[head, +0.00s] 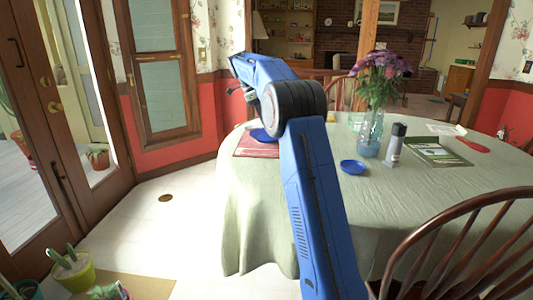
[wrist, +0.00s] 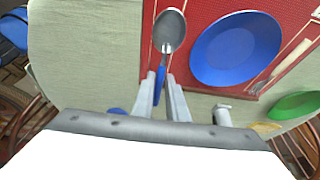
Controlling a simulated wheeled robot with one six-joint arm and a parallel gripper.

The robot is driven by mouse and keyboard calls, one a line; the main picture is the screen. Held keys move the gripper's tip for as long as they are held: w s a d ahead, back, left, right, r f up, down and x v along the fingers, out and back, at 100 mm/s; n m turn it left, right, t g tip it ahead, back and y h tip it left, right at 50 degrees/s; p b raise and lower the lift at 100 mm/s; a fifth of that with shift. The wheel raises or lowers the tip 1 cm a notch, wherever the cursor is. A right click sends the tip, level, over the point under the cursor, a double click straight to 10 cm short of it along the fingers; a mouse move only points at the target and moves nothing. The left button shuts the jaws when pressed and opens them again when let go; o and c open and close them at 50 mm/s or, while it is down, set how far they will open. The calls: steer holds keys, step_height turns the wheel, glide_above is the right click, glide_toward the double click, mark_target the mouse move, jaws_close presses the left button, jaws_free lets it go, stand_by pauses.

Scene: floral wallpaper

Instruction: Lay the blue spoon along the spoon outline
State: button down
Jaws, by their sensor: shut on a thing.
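The blue spoon (wrist: 161,82) has a grey bowl and a blue handle. In the wrist view its bowl lies over the left part of the red placemat (wrist: 205,12), and its handle runs down between the fingers. My gripper (wrist: 161,76) is shut on the handle. Pale outline lines show on the mat on both sides of the spoon; I cannot tell whether the spoon touches the mat. The blue plate (wrist: 235,48) is right of the spoon. In the head view my arm hides the spoon; the placemat (head: 257,149) shows at the table's left end.
A flower vase (head: 371,132), a small blue dish (head: 352,167), a grey bottle (head: 395,146) and a framed picture-like item (head: 437,151) stand or lie on the green-clothed table (head: 420,185). A wooden chair (head: 455,245) is in front. The floor at left is mostly clear.

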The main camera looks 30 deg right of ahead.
steer(key=shift+f, duration=4.95)
steer(key=shift+f, duration=0.15)
steer(key=c, duration=1.7)
jaws_free()
steer(key=shift+c, duration=0.2)
